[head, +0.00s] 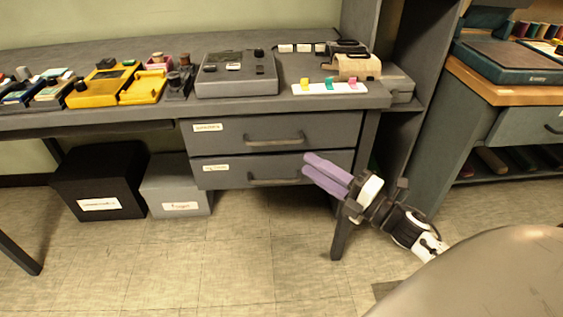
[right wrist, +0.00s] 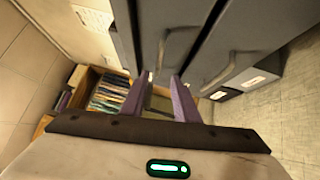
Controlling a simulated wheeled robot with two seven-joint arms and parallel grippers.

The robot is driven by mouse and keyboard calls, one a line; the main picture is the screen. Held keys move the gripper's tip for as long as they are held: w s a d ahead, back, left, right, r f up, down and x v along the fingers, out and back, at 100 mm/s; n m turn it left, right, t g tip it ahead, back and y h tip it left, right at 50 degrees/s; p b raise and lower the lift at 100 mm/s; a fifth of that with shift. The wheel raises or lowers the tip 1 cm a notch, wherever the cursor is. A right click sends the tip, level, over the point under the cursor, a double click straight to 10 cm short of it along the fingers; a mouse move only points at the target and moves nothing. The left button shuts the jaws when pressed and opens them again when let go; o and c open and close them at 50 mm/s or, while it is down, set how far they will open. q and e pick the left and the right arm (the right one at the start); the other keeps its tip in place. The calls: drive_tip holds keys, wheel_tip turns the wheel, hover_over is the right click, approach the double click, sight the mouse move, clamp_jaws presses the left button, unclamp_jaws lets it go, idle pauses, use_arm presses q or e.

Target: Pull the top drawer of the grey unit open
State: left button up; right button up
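The grey unit (head: 350,158) hangs under the desk with two drawers, both looking shut. The top drawer (head: 225,134) has a label at its left and a bar handle (head: 275,138). The lower drawer (head: 226,173) has its own handle (head: 272,180), near my fingertips in the head view. My right gripper (head: 306,166) has purple fingers spread apart, in front of the unit's right side. In the right wrist view the top drawer's handle (right wrist: 165,46) runs toward the gap between the fingertips (right wrist: 158,76); I cannot tell whether they touch it. My left gripper is out of view.
A black box (head: 100,180) and a grey box (head: 176,188) stand on the floor left of the drawers. A desk leg (head: 341,235) stands close to my right gripper. The desk (head: 310,41) carries several devices. The floor before the drawers is clear.

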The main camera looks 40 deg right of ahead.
drive_tip(key=b, duration=0.1)
approach(282, 146)
drive_tip(key=w+a+r, duration=0.5)
drive_tip(key=w, duration=0.1)
drive_tip(key=shift+s+a, duration=0.15)
drive_tip(key=shift+a, duration=0.05)
clamp_jaws()
